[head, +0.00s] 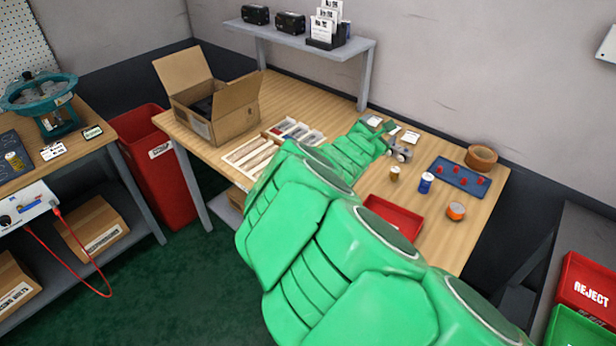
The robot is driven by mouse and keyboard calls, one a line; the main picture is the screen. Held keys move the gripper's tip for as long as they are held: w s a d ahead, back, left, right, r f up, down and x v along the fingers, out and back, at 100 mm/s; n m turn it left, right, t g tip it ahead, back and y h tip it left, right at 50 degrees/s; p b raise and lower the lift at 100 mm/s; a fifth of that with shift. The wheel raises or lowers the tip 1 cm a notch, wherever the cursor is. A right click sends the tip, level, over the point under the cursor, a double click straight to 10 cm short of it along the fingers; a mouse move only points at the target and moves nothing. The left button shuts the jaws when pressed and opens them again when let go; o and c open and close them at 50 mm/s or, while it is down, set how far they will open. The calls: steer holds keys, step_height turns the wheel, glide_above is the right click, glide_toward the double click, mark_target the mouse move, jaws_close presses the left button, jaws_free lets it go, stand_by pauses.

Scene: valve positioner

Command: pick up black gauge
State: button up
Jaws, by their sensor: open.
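My green arm reaches across the wooden workbench, and my gripper (392,130) is small and partly hidden at its far end, near the back edge. Its jaws are open. A small grey and dark fitting (402,153) shows right beside the gripper; I cannot tell whether they touch. I cannot clearly pick out a black gauge; it may be hidden by the arm or too small to tell. A brass-coloured cylinder (395,173), a blue can (426,183) and an orange-topped round piece (455,211) stand on the bench to the right of the arm.
A blue tray (440,178) with several red pieces and a brown roll (481,157) lie at the right. A red tray (392,218) is partly behind my arm. An open cardboard box (225,115) and a parts organiser (250,155) are at the left. A shelf (350,50) overhangs the back.

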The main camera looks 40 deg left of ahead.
steer(key=s+a+f+n+g+y, duration=0.1)
steer(key=s+a+f+n, duration=0.2)
steer(key=s+a+f, duration=0.1)
steer(key=s+a+f+n+g+y, duration=0.1)
steer(key=s+a+f+n+y, duration=0.1)
steer(key=s+a+f, duration=0.3)
steer(key=s+a+f+n+g+y, duration=0.1)
steer(key=s+a+f+n, duration=0.3)
steer(key=f, duration=0.4)
steer(key=shift+s+a+f+n+g+y, duration=0.15)
steer(key=shift+s+a+g, duration=0.15)
steer(key=shift+s, duration=0.4)
steer(key=shift+s+a+n+g+y, duration=0.15)
steer(key=shift+s+a+g, duration=0.1)
steer(key=shift+s, duration=0.45)
steer(key=shift+a+f, duration=0.1)
steer(key=shift+f, duration=0.05)
steer(key=shift+x, duration=3.75)
steer(key=shift+a, duration=0.1)
steer(key=shift+c, duration=0.3)
steer(key=c, duration=1)
steer(key=shift+c, duration=0.2)
